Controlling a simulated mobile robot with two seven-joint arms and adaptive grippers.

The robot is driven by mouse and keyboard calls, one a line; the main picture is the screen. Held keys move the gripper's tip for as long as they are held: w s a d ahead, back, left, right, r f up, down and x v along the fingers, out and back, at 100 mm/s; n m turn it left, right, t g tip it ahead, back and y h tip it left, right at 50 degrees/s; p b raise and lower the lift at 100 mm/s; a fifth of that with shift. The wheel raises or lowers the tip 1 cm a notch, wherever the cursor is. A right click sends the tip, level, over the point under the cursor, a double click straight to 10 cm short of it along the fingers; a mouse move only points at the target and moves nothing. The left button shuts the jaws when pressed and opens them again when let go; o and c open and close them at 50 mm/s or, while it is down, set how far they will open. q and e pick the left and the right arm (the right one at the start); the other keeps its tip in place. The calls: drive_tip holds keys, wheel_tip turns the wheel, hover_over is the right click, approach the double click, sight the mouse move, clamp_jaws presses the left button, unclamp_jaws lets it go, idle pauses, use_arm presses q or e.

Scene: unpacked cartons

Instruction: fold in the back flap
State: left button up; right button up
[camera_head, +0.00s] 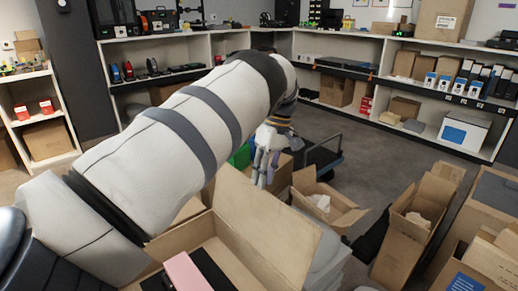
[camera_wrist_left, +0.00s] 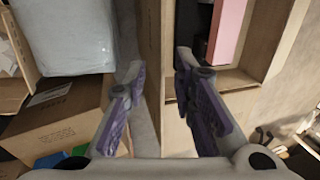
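The open brown carton (camera_head: 183,236) stands at the bottom of the head view, and its rim (camera_wrist_left: 238,80) shows right of the fingers in the wrist view. A broad flap (camera_head: 268,228) stands up from it, tilted. My left gripper (camera_head: 264,168) is just beyond the flap's upper edge, pointing down. In the wrist view the left gripper (camera_wrist_left: 158,68) is open, with a narrow cardboard strip (camera_wrist_left: 150,40), likely a flap seen edge-on, between its fingers. I cannot tell whether they touch it. My left arm hides part of the carton. My right gripper is not in view.
A pink box (camera_head: 187,273) and a black item (camera_head: 211,268) lie in the carton. More open cartons (camera_head: 413,222) stand to the right. A grey-white package (camera_wrist_left: 62,38) is left of the fingers. Shelves (camera_head: 455,100) line the walls, with clear floor (camera_head: 375,150) before them.

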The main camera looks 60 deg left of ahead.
sight(258, 202)
use_arm(q)
drive_tip(key=x, duration=0.8)
drive_tip(key=shift+s+f, duration=0.25)
drive_tip(key=shift+f, duration=0.1)
clamp_jaws()
